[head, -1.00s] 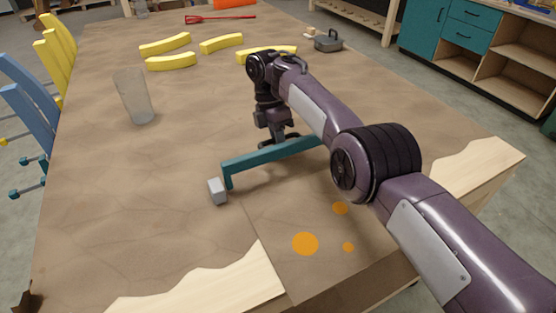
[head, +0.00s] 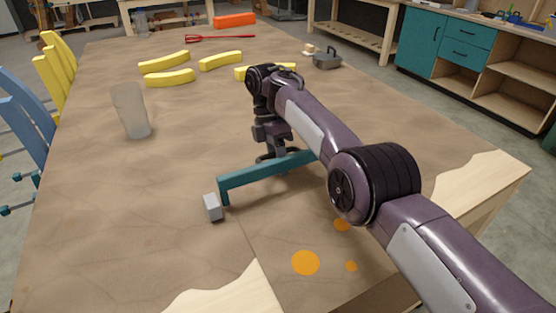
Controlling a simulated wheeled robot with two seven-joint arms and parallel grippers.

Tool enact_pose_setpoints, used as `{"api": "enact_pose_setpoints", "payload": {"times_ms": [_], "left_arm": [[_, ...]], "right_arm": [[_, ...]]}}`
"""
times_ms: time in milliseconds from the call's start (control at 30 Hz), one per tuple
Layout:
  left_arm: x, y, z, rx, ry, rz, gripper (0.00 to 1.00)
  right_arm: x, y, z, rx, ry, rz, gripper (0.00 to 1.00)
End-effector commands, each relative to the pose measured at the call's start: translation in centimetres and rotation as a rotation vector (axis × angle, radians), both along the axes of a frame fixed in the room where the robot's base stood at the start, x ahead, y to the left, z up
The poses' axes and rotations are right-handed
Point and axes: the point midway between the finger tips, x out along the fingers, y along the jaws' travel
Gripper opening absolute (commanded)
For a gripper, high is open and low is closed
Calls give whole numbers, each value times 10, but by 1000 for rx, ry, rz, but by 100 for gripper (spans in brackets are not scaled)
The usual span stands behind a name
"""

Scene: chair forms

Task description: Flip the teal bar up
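The teal bar (head: 250,181) lies across the middle of the brown-topped table. Its left end has a short bent part that reaches down towards a small grey block (head: 212,207). Its right end is hidden behind my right arm. My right gripper (head: 272,157) is at the bar's far side, close to its right part. The fingers are dark, small and partly hidden by the arm and the bar, so I cannot tell whether they are open or whether they touch the bar. My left gripper is out of view.
A frosted glass (head: 131,111) stands to the left. Several yellow curved pieces (head: 170,78), a red tool (head: 220,38) and a grey weight-like object (head: 327,59) lie farther back. Orange spots (head: 305,263) mark the near tabletop. Blue and yellow chairs (head: 22,115) stand at the left edge.

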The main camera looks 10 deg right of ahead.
Motion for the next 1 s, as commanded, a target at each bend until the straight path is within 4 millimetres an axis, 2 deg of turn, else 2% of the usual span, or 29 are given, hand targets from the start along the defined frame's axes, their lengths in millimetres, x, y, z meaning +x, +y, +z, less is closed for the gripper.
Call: {"api": "enact_pose_setpoints", "payload": {"times_ms": [267, 367, 500, 633, 1000], "left_arm": [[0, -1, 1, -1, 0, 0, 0], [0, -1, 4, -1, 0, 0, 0], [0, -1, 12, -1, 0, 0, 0], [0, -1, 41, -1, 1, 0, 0], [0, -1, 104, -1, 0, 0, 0]], "right_arm": [[0, 0, 3, -1, -1, 2, 34], [1, 1, 12, 0, -3, 2, 34], [1, 0, 37, 0, -4, 2, 34], [0, 0, 74, 0, -2, 3, 34], [0, 0, 133, 0, -1, 1, 34]]}}
